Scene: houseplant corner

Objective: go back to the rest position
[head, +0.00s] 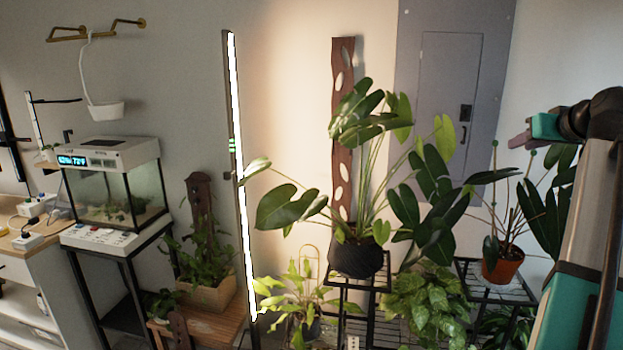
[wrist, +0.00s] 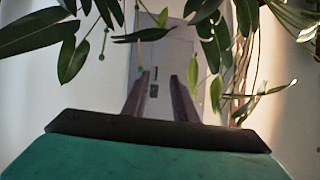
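My gripper (wrist: 160,76) shows in the wrist view with its two dark purple fingers apart and nothing between them. The grey wall panel shows behind the gap. In the head view my gripper (head: 519,141) is at the right, pointing left in front of the pale wall, on my raised teal and grey arm. Leaves (wrist: 60,30) hang across the top of the wrist view, close to the fingers; whether any touch cannot be told.
A large plant in a black pot (head: 356,257) stands on a black wire stand. A plant in a terracotta pot (head: 503,266) stands below my gripper. A lit vertical lamp (head: 237,170) and a glass terrarium (head: 120,195) are to the left. A grey panel (head: 450,90) is on the wall.

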